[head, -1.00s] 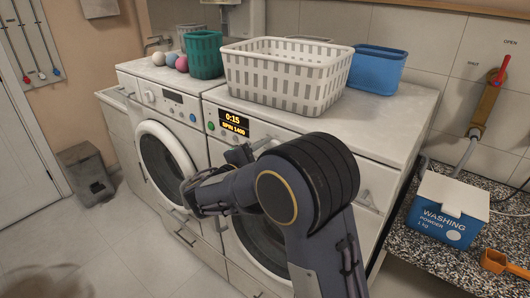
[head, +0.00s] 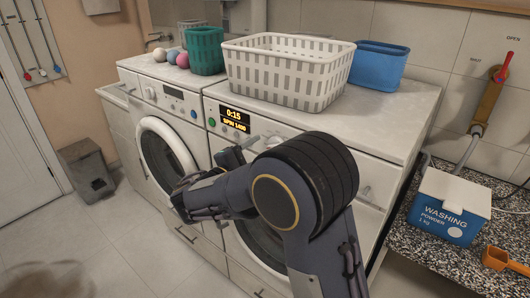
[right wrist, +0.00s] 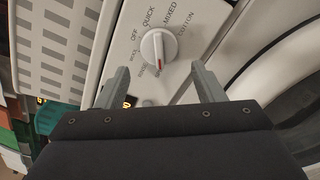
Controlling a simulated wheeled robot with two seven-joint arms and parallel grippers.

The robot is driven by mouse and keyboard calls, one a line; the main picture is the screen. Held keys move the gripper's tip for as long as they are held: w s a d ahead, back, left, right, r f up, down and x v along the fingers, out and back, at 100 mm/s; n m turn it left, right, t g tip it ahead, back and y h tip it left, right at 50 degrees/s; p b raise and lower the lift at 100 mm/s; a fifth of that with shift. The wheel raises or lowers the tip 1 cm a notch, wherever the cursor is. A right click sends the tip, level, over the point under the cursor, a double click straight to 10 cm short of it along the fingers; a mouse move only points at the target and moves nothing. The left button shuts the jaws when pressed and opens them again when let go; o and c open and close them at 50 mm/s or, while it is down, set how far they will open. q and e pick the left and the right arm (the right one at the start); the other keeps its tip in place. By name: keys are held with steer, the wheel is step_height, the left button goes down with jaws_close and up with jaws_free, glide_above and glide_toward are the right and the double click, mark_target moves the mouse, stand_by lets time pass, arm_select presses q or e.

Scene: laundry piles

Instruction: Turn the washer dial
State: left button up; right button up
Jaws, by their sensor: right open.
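The washer (head: 408,104) with the display (head: 234,119) reading "0:15 SPIN 1400" is the right-hand machine. Its white dial (right wrist: 158,47) shows in the right wrist view, ringed by labels including OFF, QUICK, MIXED and COTTON. The dial's red mark points down in that view, toward a lower label I cannot read surely. My right gripper (head: 243,150) is at the washer's front panel; it also shows in the right wrist view (right wrist: 160,68). It is open and empty, its fingers either side of the dial's line and apart from it. My left gripper is out of view.
A white basket (head: 290,72), a green basket (head: 206,52) and a blue tub (head: 378,70) stand on the machines. Another machine (head: 160,125) adjoins at left. A washing powder box (head: 448,207) and orange scoop (head: 496,258) lie on the right counter.

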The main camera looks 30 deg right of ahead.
steer(key=v, duration=0.4)
steer(key=shift+s+a, duration=0.1)
steer(key=shift+a, duration=0.1)
steer(key=s+d+f+m+g+y+p, duration=0.1)
steer(key=s+d+f+m+g+y, duration=0.2)
steer(key=s, duration=0.4)
steer(key=s+d+f+m+g+y, duration=0.1)
steer(key=s+d+f+g+y, duration=0.2)
steer(key=s+d+f+y, duration=0.3)
steer(key=s+a+r+m+t+y+p, duration=0.2)
steer(key=s+a+m+t+y, duration=0.2)
steer(key=s+a+m+y, duration=0.4)
steer(key=s+a+y, duration=0.3)
steer(key=s+a, duration=0.1)
steer(key=s, duration=0.2)
steer(key=shift+a+t, duration=0.3)
steer(key=shift+a, duration=0.1)
